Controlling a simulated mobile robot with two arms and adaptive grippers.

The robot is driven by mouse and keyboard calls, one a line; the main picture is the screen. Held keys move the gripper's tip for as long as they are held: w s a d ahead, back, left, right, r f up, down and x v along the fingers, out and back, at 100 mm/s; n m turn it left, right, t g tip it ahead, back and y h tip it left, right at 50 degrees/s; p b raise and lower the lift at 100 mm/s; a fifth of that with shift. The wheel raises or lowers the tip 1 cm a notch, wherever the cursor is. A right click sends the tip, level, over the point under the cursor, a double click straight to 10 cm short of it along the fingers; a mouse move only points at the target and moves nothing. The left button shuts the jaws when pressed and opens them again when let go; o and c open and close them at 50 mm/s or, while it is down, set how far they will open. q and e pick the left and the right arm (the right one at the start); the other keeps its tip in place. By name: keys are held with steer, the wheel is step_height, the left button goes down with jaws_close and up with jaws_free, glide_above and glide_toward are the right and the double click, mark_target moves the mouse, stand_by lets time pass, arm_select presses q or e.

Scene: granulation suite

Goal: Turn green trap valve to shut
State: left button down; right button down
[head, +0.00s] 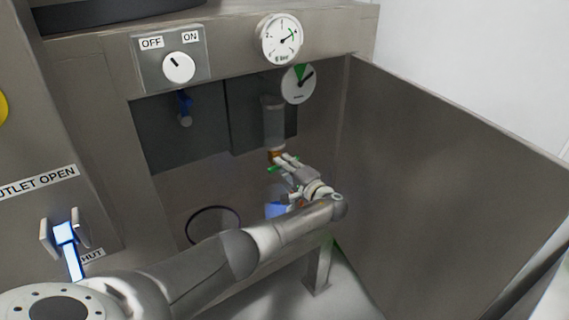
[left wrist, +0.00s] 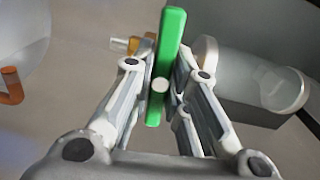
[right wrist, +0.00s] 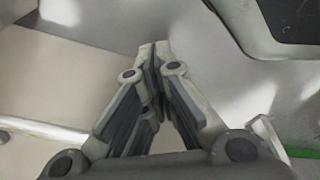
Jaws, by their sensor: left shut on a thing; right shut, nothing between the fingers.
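The green trap valve handle (left wrist: 171,40) is a flat bar with a pale round pivot in its middle. In the left wrist view it runs almost upright, leaning slightly right at the top. My left gripper (left wrist: 163,70) is shut around its middle, one finger on each side. In the head view the green handle (head: 273,169) is mostly hidden by my left gripper (head: 286,163), below a clear cylindrical trap bowl (head: 273,122). My right gripper (right wrist: 155,62) is shut and empty in the right wrist view and is not seen in the head view.
An open door panel (head: 450,170) stands right of the cabinet bay. A gauge (head: 281,40), a second dial (head: 299,84) and an OFF/ON knob (head: 179,67) sit above. A blue lever (head: 70,250) is at the left. A dark ring (head: 213,209) lies lower in the bay.

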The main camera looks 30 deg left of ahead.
arm_select(q)
steer(key=shift+m, duration=0.5)
arm_select(e)
steer(key=shift+s+f, duration=0.35)
arm_select(q)
steer(key=c, duration=1.4)
jaws_free()
steer(key=shift+w+d, duration=0.1)
steer(key=shift+o, duration=0.2)
arm_select(e)
steer(key=shift+d, duration=0.1)
arm_select(q)
steer(key=v, duration=1.2)
